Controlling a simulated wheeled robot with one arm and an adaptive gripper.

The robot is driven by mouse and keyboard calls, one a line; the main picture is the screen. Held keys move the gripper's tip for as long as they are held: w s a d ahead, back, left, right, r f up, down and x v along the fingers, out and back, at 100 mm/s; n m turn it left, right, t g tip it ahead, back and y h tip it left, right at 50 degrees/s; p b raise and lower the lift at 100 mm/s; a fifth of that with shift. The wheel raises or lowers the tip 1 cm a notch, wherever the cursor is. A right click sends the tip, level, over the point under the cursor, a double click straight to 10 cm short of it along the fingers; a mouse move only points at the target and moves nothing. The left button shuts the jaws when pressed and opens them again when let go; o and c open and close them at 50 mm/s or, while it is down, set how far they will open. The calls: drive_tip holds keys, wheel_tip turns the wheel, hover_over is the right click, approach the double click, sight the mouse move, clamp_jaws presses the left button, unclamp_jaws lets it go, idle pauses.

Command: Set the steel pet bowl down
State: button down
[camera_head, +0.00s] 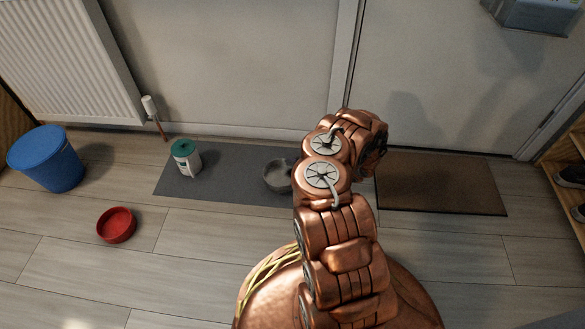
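The steel pet bowl (275,177) is a small grey round bowl. It appears over the right part of the grey mat (225,189), just left of my arm, which covers its right edge. It looks level and seems to rest on the mat, though I cannot see its underside. My copper arm reaches forward from the bottom centre and blocks the view beyond it. My gripper's fingers do not show, so I cannot see whether they touch the bowl.
A white container with a green lid (186,158) stands on the mat's left part. A red bowl (116,225) and blue bucket (46,158) are on the floor at left. A brown doormat (440,184) lies right. A radiator (66,60) and shoe shelf (568,160) flank the area.

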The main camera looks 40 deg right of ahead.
drive_tip(key=shift+w+d+f+b, duration=0.25)
drive_tip(key=shift+w+f+b, duration=0.1)
drive_tip(key=shift+w+b, duration=0.05)
wheel_tip(320, 180, down, 3)
drive_tip(key=shift+b, duration=0.95)
drive_tip(key=shift+r, duration=0.1)
drive_tip(key=c, duration=1.3)
unclamp_jaws()
